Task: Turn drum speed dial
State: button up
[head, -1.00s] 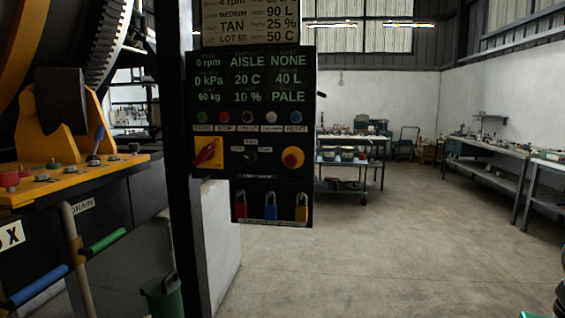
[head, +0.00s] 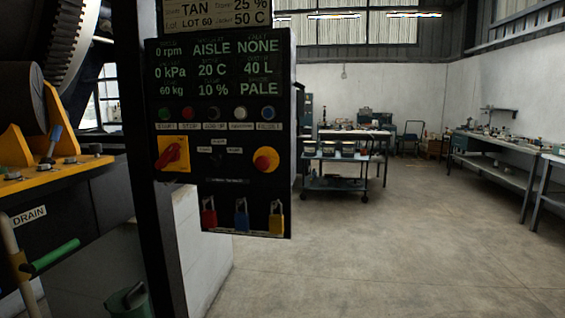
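The control panel (head: 221,90) hangs on a dark post at left centre in the head view. Its display reads 0 rpm, 0 kPa, 60 kg, AISLE, 20 C, 10 %, NONE, 40 L and PALE. Below is a row of coloured buttons. A small dark dial (head: 217,160) sits between the red-on-yellow rotary switch (head: 172,154) and the red-on-yellow round button (head: 265,160). The dial's pointer and small labels are too dark to read. My gripper is not in view.
Red, blue and yellow padlocks (head: 241,214) hang along the panel's bottom edge. The drum machine with its yellow bracket (head: 50,168) and a DRAIN label stands at left. A cart (head: 337,172) and benches stand further back. The floor (head: 390,240) at right is clear.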

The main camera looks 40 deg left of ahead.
aim_at(218, 158)
jog(key=z, duration=1.2)
jog(key=k, duration=1.55)
jog(key=u, duration=2.65)
jog(key=i, duration=1)
